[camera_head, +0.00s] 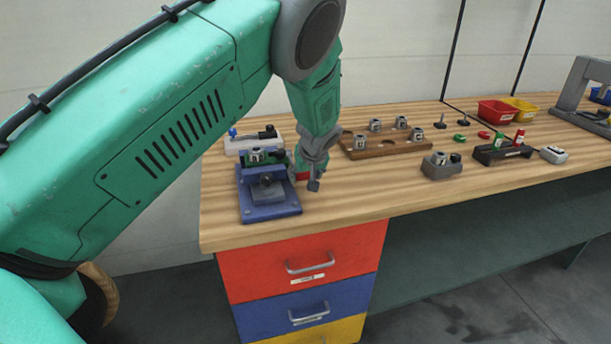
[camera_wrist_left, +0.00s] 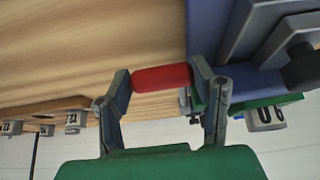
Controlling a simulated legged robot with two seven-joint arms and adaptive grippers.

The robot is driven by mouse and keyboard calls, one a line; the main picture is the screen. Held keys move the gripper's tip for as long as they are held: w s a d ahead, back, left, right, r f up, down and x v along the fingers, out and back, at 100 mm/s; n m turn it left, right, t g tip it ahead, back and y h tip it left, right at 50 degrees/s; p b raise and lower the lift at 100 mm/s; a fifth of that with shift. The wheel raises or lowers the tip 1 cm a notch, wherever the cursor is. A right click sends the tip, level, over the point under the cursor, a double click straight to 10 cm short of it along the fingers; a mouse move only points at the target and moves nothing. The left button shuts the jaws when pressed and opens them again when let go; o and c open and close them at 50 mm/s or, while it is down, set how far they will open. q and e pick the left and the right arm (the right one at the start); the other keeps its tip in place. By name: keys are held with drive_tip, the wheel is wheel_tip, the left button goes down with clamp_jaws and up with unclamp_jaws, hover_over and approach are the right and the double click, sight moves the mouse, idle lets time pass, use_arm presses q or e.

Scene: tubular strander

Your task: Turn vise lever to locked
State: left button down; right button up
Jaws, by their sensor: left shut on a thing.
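The blue vise (camera_head: 267,208) sits at the left end of the wooden bench, with a metal part held at its top. Its red lever handle (camera_wrist_left: 162,78) shows in the left wrist view, between the two fingers of my left gripper (camera_head: 309,176). The gripper is shut on this handle, just right of the vise. The blue vise body also shows at the upper right of the left wrist view (camera_wrist_left: 207,35). My right gripper is not in view.
A wooden block (camera_head: 387,147) with several metal parts stands behind and right of the vise. A pale tray (camera_head: 238,145) lies behind the vise. A grey block (camera_head: 441,167) and a dark holder (camera_head: 500,154) stand farther right. Bench in front of the wooden block is clear.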

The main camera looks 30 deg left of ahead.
use_arm(q)
drive_tip(key=shift+s+d+f, duration=0.25)
drive_tip(key=shift+f, duration=0.2)
drive_tip(key=c, duration=0.6)
unclamp_jaws()
drive_tip(key=shift+c, duration=0.2)
drive_tip(key=shift+w, duration=0.15)
drive_tip(key=shift+r, duration=0.45)
drive_tip(key=v, duration=1.1)
drive_tip(key=shift+d, duration=0.2)
drive_tip(key=shift+w, duration=0.1)
